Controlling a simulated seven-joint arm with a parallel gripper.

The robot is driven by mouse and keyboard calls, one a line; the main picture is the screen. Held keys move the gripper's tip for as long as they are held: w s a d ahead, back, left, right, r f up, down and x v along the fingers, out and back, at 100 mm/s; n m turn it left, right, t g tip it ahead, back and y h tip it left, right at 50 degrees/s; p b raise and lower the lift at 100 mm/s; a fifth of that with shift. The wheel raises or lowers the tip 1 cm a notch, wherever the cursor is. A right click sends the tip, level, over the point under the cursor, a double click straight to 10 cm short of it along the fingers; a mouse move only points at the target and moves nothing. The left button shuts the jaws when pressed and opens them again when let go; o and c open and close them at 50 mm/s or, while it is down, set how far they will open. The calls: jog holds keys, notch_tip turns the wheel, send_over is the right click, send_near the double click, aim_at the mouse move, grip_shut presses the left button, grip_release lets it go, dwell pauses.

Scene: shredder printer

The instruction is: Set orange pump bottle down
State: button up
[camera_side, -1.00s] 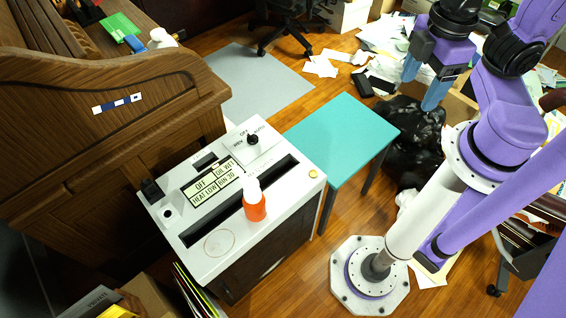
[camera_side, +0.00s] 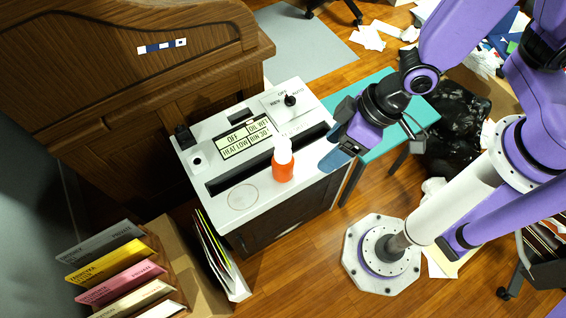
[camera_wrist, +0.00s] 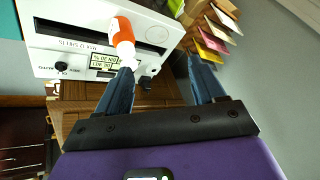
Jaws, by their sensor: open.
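The orange pump bottle (camera_side: 283,168) has an orange body and a white top. It stands upright on the front part of the white shredder top (camera_side: 222,207), beside the dark slot. My gripper (camera_side: 335,156) is open and empty, just to the right of the bottle in the side view, with its blue fingers pointing toward it. In the wrist view the bottle (camera_wrist: 122,32) appears beyond the left finger of my gripper (camera_wrist: 165,75). The gap between the fingers is empty. I cannot tell whether a finger touches the bottle.
The shredder has a dark slot (camera_side: 233,175), a label panel (camera_side: 246,139) and a knob (camera_side: 290,100). A faint ring (camera_side: 242,197) marks its front left. A teal table (camera_side: 412,113) stands behind my gripper, and a wooden desk (camera_side: 120,75) at left. Folders (camera_side: 110,265) stand in front.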

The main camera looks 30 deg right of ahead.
aim_at(276, 145)
jog(key=shift+w+a+f+m+t+y, duration=0.15)
jog(key=shift+w+a+f+m+t, duration=0.45)
jog(key=shift+w+f+t, duration=1.45)
jog(key=shift+w+a+f+m+t+y, duration=0.2)
jog(key=shift+w+a+f+t, duration=0.85)
jog(key=shift+w+f, duration=1.8)
jog(key=shift+w+a+f+m+t+y, duration=0.15)
jog(key=shift+w+a+f+m+t, duration=0.35)
jog(key=shift+w+f+t, duration=1.95)
jog(key=shift+s+f+g, duration=0.5)
jog(key=shift+g, duration=0.15)
grip_shut()
